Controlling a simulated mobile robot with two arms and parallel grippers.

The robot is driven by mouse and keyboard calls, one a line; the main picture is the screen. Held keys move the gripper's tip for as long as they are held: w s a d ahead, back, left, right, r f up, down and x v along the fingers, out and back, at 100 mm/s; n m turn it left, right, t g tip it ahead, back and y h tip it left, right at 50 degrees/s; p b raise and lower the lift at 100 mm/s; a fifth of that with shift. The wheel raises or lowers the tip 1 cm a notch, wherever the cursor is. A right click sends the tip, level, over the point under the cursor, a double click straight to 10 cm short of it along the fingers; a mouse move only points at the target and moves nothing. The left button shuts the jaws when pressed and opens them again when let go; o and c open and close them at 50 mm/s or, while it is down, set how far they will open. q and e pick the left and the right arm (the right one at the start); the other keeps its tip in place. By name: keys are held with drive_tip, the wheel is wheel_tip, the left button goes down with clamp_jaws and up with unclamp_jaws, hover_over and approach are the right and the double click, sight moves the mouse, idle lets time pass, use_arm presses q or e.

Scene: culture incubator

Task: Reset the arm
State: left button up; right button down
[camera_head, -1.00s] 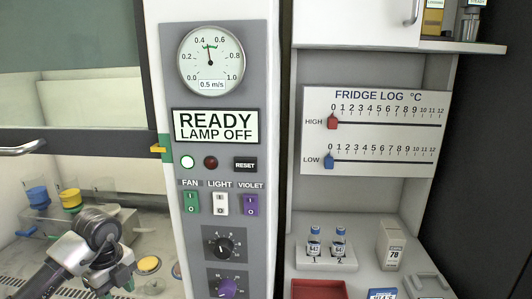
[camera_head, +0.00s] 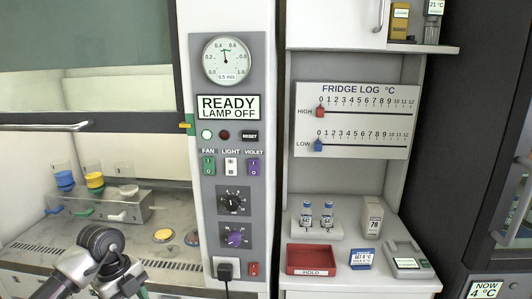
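One arm of mine comes in from the lower left in the head view, over the front of the hood's work surface (camera_head: 50,236). Its gripper (camera_head: 135,288) is at the bottom edge, mostly cut off, and its fingers cannot be made out. It is apart from the cups and the control panel. My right gripper is not in view. The control panel (camera_head: 262,110) reads READY, LAMP OFF, with a lit white-green lamp (camera_head: 206,134), a dark red lamp (camera_head: 224,135) and a RESET button (camera_head: 250,136).
The hood holds blue (camera_head: 65,181) and yellow (camera_head: 95,181) cups at a grey rack (camera_head: 125,205). Right of the panel are a red HOLD tray (camera_head: 311,258), two blue-capped vials (camera_head: 327,213), a box marked 78 (camera_head: 371,217) and the FRIDGE LOG board (camera_head: 355,147). A dark fridge door is far right.

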use_arm(q)
drive_tip(key=d+f+n+t+h, duration=0.2)
drive_tip(key=d+f+t+h, duration=0.2)
drive_tip(key=d+f+h, duration=0.9)
drive_tip(key=s+a+f+n+t+y, duration=0.25)
drive_tip(key=f+n+t, duration=0.2)
drive_tip(key=f, duration=0.35)
drive_tip(key=s+a+f+n+t+y, duration=0.1)
drive_tip(key=a+f+n+t+y, duration=0.1)
drive_tip(key=f+n+t+y, duration=0.5)
drive_tip(key=s+a+f+n+g+y, duration=0.2)
drive_tip(key=s+f+n+g, duration=0.1)
drive_tip(key=s+f, duration=0.6)
drive_tip(key=s+a+f+n+g+y, duration=0.2)
drive_tip(key=s+f+n+g, duration=0.15)
drive_tip(key=s+f, duration=0.6)
drive_tip(key=s+f+n+g+y, duration=0.1)
drive_tip(key=s+f+g, duration=0.2)
drive_tip(key=s, duration=0.8)
drive_tip(key=s+d+f+n+g, duration=0.1)
drive_tip(key=s+f+g, duration=0.3)
drive_tip(key=s, duration=0.7)
drive_tip(key=shift+s+d+f+g+y, duration=0.2)
drive_tip(key=shift+s+d+g+y, duration=0.05)
drive_tip(key=shift+s+g+y, duration=0.1)
